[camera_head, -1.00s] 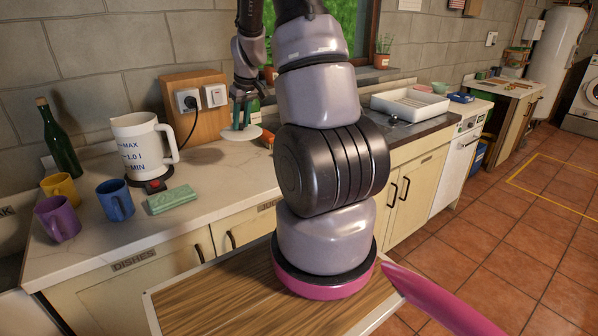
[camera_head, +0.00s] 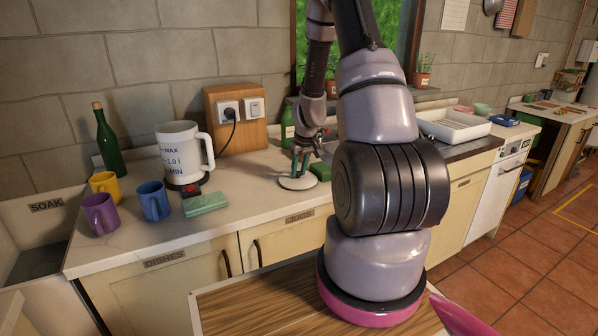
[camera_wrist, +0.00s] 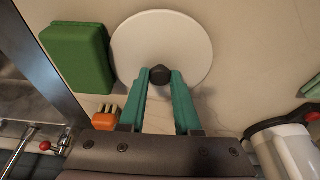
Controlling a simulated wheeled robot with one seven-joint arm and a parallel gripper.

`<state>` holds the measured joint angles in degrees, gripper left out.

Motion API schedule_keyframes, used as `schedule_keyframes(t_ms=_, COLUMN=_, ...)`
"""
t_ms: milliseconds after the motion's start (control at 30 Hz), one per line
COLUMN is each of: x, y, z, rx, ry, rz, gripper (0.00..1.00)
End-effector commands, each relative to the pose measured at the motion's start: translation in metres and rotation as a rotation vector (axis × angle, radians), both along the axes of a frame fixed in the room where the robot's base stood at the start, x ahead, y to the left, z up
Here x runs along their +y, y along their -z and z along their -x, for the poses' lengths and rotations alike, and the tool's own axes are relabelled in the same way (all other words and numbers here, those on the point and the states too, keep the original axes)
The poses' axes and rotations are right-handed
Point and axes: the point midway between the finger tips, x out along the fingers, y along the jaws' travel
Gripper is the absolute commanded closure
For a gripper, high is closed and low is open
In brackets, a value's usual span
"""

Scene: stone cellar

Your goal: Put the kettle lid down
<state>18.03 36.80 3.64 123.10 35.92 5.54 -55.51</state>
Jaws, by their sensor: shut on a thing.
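The kettle lid (camera_head: 297,183) is a white disc with a dark knob. In the wrist view the lid (camera_wrist: 185,38) lies flat beyond my fingertips, with its knob between them. My gripper (camera_head: 302,160) is shut on the knob; its green fingers (camera_wrist: 160,85) show on both sides of it. The lid is at or just above the worktop; I cannot tell whether it touches. The white kettle (camera_head: 177,152) stands open-topped on its dark base to the left, and part of it shows in the wrist view (camera_wrist: 290,150).
A green block (camera_wrist: 76,58) lies close beside the lid, and an orange plug-like thing (camera_wrist: 104,117) is near it. A green sponge (camera_head: 205,204), blue mug (camera_head: 153,201), purple mug (camera_head: 100,213), yellow mug (camera_head: 105,185) and bottle (camera_head: 108,140) stand left. Worktop (camera_head: 250,190) between sponge and lid is clear.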

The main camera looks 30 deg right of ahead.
Motion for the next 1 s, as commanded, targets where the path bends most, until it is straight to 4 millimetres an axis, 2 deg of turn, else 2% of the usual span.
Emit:
schedule_keyframes(t_ms=367, x=0.000, y=0.005, z=0.000, rx=0.000, ry=0.000, rz=0.000, gripper=1.00)
schedule_keyframes(t_ms=400, x=0.000, y=0.006, z=0.000, rx=0.000, ry=-0.001, rz=0.000, gripper=0.65)
schedule_keyframes(t_ms=467, x=0.000, y=0.006, z=0.000, rx=-0.001, ry=-0.001, rz=0.000, gripper=0.42)
schedule_keyframes(t_ms=500, x=0.000, y=0.005, z=0.000, rx=-0.001, ry=-0.001, rz=0.000, gripper=0.38)
schedule_keyframes(t_ms=800, x=0.000, y=0.004, z=0.000, rx=-0.001, ry=-0.001, rz=0.001, gripper=0.38)
schedule_keyframes(t_ms=1000, x=0.000, y=-0.017, z=0.004, rx=-0.005, ry=-0.002, rz=0.004, gripper=0.38)
